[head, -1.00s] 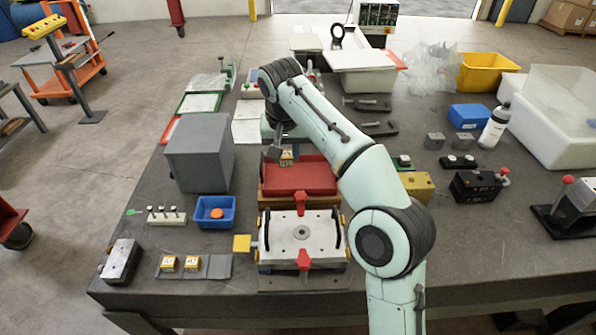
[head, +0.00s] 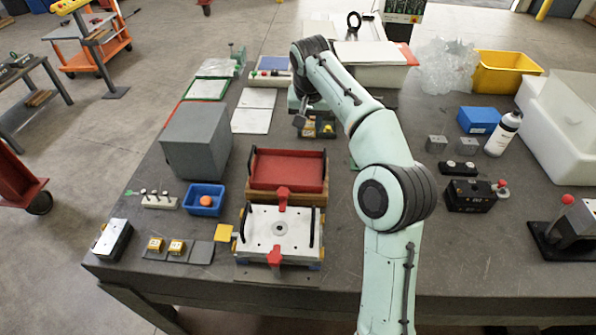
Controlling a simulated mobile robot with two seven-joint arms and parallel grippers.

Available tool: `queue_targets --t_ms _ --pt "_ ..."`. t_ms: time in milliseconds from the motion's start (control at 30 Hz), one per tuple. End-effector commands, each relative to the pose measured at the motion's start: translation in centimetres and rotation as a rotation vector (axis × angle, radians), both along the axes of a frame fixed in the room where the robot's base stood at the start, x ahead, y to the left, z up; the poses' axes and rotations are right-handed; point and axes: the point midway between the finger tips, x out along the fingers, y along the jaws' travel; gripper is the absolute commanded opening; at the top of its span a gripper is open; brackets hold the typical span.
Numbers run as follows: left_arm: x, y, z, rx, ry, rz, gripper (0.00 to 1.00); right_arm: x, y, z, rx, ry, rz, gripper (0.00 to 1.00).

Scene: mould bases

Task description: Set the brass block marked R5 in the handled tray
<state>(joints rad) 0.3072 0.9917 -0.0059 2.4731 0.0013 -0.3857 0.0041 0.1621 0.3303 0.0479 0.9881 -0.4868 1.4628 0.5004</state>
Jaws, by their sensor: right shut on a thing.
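My right gripper (head: 301,121) is shut on a small brass-coloured block (head: 309,130), behind the red tray. Its marking is too small to read. The red tray (head: 290,188) has dark side handles, sits on a wooden-looking base, and looks empty. A dark tray or holder (head: 318,136) lies at the held block, with another yellowish piece (head: 328,128) there; the arm partly hides it. I cannot tell whether the held block touches it. Two more brass blocks (head: 156,245) (head: 177,247) sit on grey pads at the front left, their marks unreadable. My left gripper is not in view.
A pale mould plate (head: 258,228) with black handles and red clamps stands in front of the red tray. A grey box (head: 196,142) and a blue bin (head: 205,188) stand to its left. My right arm covers the table's middle.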

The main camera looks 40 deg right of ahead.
Motion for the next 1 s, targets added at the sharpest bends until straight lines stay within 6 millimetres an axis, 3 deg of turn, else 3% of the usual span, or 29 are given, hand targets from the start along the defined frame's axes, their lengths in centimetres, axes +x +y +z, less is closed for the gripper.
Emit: queue_targets --t_ms 167,400,533,767,1000 --pt "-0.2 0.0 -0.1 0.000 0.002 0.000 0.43 -0.3 0.0 -4.7 0.002 0.007 0.000 0.00" --pt "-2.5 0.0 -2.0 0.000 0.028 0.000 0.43 -0.3 0.0 -11.4 0.000 0.009 0.001 0.00" --pt "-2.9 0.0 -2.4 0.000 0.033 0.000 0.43 -0.2 0.1 -13.4 0.001 0.003 0.000 0.00" --pt "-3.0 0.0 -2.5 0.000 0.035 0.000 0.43 -0.1 0.1 -14.8 0.000 0.002 0.001 0.00" --pt "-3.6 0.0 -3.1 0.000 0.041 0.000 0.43 -0.2 0.0 -18.2 0.001 0.003 0.000 0.00"
